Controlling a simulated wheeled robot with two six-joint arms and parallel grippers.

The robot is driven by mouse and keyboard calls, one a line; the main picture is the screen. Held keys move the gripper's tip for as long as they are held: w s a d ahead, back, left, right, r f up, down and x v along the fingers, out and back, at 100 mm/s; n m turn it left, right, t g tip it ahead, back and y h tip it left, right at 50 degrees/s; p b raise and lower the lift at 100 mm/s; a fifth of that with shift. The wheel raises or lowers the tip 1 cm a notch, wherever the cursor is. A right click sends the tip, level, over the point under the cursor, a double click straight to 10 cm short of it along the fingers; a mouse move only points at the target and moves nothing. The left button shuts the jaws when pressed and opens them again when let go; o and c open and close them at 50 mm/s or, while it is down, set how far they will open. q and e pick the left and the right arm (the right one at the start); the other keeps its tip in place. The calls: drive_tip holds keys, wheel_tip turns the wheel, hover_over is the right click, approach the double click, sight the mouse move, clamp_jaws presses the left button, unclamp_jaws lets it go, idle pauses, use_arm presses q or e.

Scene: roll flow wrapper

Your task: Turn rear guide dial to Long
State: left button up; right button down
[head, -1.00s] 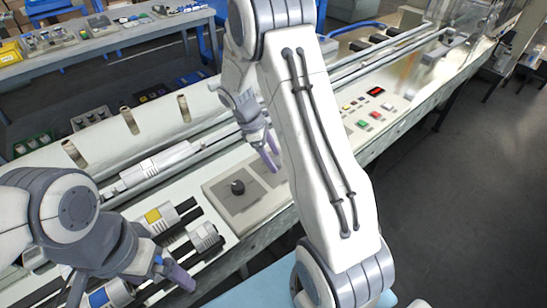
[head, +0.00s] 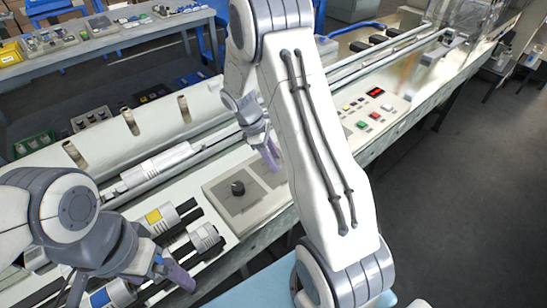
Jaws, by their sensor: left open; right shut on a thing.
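A black dial (head: 238,188) stands on the left part of a grey control plate (head: 230,211) on the machine's front deck. My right gripper (head: 271,157) points down at the right part of this plate, with its purple fingers closed. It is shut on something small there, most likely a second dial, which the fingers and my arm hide. I cannot read any dial markings, so which setting is chosen cannot be told. My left gripper (head: 180,279) is open and empty at the lower left, apart from the plate.
Cylindrical units with a yellow label (head: 153,216) and a blue label (head: 99,298) lie near my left gripper. Long rails and a white roller (head: 157,167) run behind the plate. A button panel with a red display (head: 375,92) is to the right.

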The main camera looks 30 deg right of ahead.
drive_tip(key=shift+d+r+m+g+y+p, duration=0.15)
drive_tip(key=shift+m+g+y+p, duration=0.15)
drive_tip(key=shift+m+p, duration=0.65)
drive_tip(key=m+p, duration=0.1)
drive_tip(key=m, duration=0.2)
drive_tip(key=shift+w+g+y, duration=0.1)
drive_tip(key=shift+g+y, duration=0.2)
drive_tip(key=shift+y, duration=0.1)
drive_tip(key=m+y+p, duration=0.1)
drive_tip(key=m, duration=0.2)
drive_tip(key=shift+d+m+y+p, duration=0.15)
drive_tip(key=shift+m+y+p, duration=0.5)
drive_tip(key=shift+m, duration=0.9)
drive_tip(key=shift+c, duration=1.9)
unclamp_jaws()
drive_tip(key=b+v, duration=0.1)
drive_tip(key=v, duration=0.9)
drive_tip(key=shift+w+b, duration=0.2)
drive_tip(key=shift+b, duration=0.1)
